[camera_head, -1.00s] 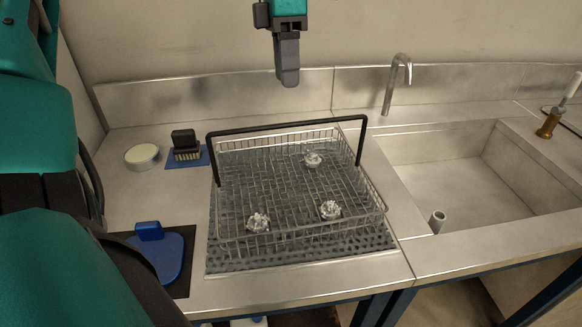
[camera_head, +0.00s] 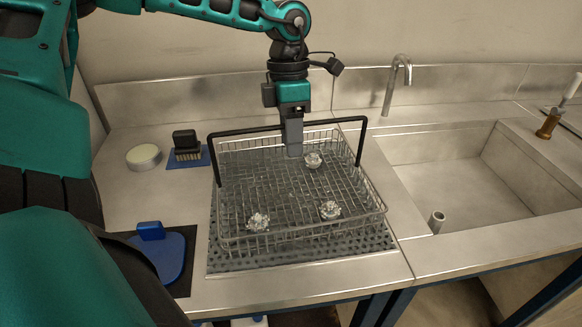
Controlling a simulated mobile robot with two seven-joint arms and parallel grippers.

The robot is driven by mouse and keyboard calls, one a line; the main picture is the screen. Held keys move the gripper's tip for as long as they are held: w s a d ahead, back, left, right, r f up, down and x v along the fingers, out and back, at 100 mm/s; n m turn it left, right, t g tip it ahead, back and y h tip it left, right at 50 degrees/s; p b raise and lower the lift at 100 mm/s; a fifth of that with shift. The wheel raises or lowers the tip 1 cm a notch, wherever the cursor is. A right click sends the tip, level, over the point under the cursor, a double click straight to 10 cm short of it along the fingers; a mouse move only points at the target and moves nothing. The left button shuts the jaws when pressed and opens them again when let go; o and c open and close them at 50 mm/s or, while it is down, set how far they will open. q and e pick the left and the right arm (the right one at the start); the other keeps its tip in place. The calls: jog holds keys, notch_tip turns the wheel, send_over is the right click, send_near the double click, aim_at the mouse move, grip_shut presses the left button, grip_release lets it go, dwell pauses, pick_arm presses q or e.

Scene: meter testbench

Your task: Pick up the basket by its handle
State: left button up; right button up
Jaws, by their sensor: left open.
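The wire basket (camera_head: 300,222) stands on a perforated mat on the steel counter, with several small clear metallic parts in it. Its black handle (camera_head: 239,132) is raised upright and spans the basket from left to right. My left gripper (camera_head: 293,152) points down at the middle of the handle bar, its fingers overlapping the bar in the head view. It is open. The fingers hide part of the bar, and I cannot tell whether they touch it. My right gripper is not in view.
A sink (camera_head: 462,168) with a tap (camera_head: 397,82) lies to the right. A brush (camera_head: 186,146), a round white tin (camera_head: 143,157) and a blue scoop-like tool (camera_head: 166,252) lie left of the basket. The back wall rises close behind.

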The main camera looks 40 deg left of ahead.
pick_arm(q)
jog(key=shift+c, duration=0.3)
grip_shut()
jog(key=shift+r, duration=0.1)
dwell(1.0)
